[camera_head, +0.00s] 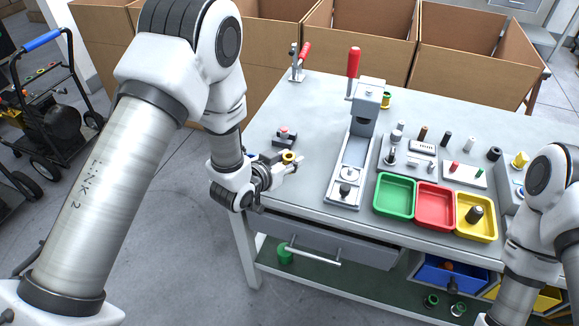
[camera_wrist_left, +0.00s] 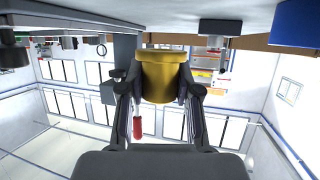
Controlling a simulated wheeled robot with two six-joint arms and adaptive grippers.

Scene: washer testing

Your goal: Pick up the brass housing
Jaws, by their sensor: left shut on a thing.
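The brass housing (camera_head: 288,157) is a short golden cylinder with a wider rim. My left gripper (camera_head: 287,167) is shut on it at the left front part of the grey workbench (camera_head: 318,110). In the left wrist view the housing (camera_wrist_left: 163,76) sits between the two fingers of my left gripper (camera_wrist_left: 163,92), one finger against each side. That view is upside down, with the bench surface along the top. I cannot tell whether the housing is clear of the bench. My right arm shows at the right edge, with its gripper out of view.
A lever press (camera_head: 366,110) with a red handle stands right of my left gripper. Green (camera_head: 394,195), red (camera_head: 435,207) and yellow (camera_head: 477,216) trays lie along the front edge. A small red-topped fixture (camera_head: 285,136) is just behind the gripper. Cardboard boxes (camera_head: 357,42) stand behind the bench.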

